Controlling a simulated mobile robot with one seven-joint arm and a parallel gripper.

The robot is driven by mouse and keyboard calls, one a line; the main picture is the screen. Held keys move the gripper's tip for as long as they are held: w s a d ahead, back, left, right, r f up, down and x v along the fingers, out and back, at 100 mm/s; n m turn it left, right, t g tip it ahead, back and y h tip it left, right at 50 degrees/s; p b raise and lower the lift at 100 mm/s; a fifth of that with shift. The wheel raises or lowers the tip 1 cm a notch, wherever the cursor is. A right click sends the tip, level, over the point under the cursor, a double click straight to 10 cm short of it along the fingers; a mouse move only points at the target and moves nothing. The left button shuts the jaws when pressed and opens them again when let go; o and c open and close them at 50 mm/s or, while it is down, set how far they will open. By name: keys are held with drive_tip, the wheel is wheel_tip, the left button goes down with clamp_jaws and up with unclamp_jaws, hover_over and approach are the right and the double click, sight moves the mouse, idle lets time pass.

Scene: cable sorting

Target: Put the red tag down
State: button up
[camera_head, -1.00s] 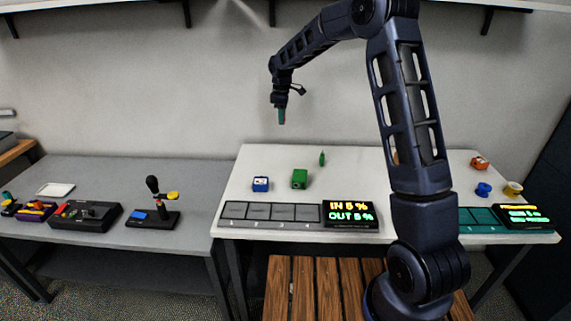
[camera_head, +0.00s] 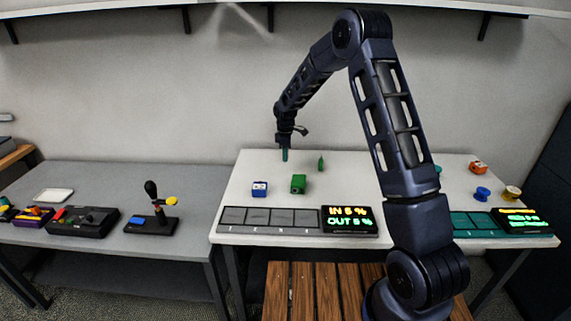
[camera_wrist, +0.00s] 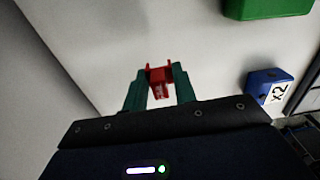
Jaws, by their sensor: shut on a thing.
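The red tag (camera_wrist: 159,84) is between the two green fingertips of my gripper (camera_wrist: 158,78) in the wrist view. The fingers are shut on it, one on each side. In the head view my gripper (camera_head: 285,155) points down over the back part of the white table (camera_head: 345,195), behind the blue and green blocks. The tag cannot be made out in the head view. Whether the tag touches the table top is not clear.
A green block (camera_head: 298,184), a blue block (camera_head: 259,189) marked x2 and a small green piece (camera_head: 320,164) are close by. A grey slot tray (camera_head: 270,217) and a display (camera_head: 349,220) line the front edge. Blue (camera_head: 482,193) and orange (camera_head: 478,167) pieces lie at right.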

sight(285, 169)
drive_tip(key=shift+f, duration=2.4)
drive_tip(key=shift+f, duration=0.1)
drive_tip(key=o, duration=0.9)
drive_tip(key=shift+o, duration=0.2)
